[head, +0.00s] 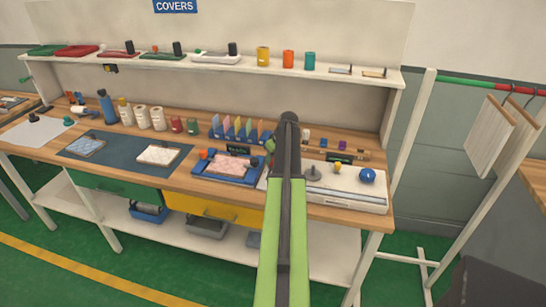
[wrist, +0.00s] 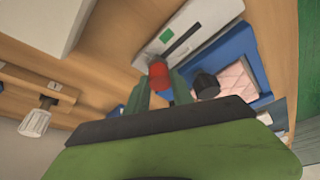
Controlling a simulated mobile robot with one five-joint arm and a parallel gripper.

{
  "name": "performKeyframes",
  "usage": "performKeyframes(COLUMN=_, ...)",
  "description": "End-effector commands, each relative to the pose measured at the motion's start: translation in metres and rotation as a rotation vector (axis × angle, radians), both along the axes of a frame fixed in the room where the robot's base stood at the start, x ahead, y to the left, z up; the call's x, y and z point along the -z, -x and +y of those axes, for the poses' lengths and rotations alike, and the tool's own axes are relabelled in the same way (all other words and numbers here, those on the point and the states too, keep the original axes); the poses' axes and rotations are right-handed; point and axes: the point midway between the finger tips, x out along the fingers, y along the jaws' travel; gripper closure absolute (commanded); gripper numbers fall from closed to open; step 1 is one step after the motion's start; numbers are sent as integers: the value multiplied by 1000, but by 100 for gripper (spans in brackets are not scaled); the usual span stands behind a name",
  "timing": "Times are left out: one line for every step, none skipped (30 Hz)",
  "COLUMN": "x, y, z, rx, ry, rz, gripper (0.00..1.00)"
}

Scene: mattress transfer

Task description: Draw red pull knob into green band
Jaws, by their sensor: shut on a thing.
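The red pull knob (wrist: 158,77) sits between the fingertips of my gripper (wrist: 157,84) in the wrist view. My gripper is shut on it. A green band (wrist: 167,39) marks the pale panel (wrist: 205,22) just beyond the knob, beside a dark slot (wrist: 183,39). The red knob appears short of the green band in this view; its exact depth is hard to tell.
A black knob (wrist: 206,85) stands close to my gripper's right finger. A blue tray (head: 197,168) with a pink pad (head: 228,166) lies beside it. A white machine with a blue knob (head: 368,176) stands right of my arm.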

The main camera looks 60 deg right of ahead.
Motion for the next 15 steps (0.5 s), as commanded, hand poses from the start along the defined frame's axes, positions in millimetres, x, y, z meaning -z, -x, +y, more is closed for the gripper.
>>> performKeyframes(x=0, y=4, z=12, rx=-1, ry=-1, rz=1, gripper=100)
performKeyframes(x=0, y=6, z=17, rx=-1, ry=-1, rz=1, gripper=100)
performKeyframes(x=0, y=9, z=25, rx=-1, ry=-1, rz=1, gripper=100)
performKeyframes(x=0, y=10, z=30, rx=-1, ry=-1, rz=1, gripper=100)
performKeyframes(x=0, y=12, z=35, rx=-1, ry=-1, rz=1, gripper=100)
performKeyframes(x=0, y=13, z=39, rx=-1, ry=-1, rz=1, gripper=100)
performKeyframes(x=0, y=13, z=41, rx=-1, ry=-1, rz=1, gripper=100)
performKeyframes(x=0, y=14, z=42, rx=-1, ry=-1, rz=1, gripper=100)
performKeyframes(x=0, y=13, z=41, rx=-1, ry=-1, rz=1, gripper=100)
performKeyframes(x=0, y=13, z=41, rx=-1, ry=-1, rz=1, gripper=100)
performKeyframes(x=0, y=13, z=40, rx=-1, ry=-1, rz=1, gripper=100)
performKeyframes(x=0, y=13, z=40, rx=-1, ry=-1, rz=1, gripper=100)
performKeyframes(x=0, y=13, z=40, rx=-1, ry=-1, rz=1, gripper=100)
performKeyframes(x=0, y=13, z=40, rx=-1, ry=-1, rz=1, gripper=100)
performKeyframes(x=0, y=12, z=40, rx=-1, ry=-1, rz=1, gripper=100)
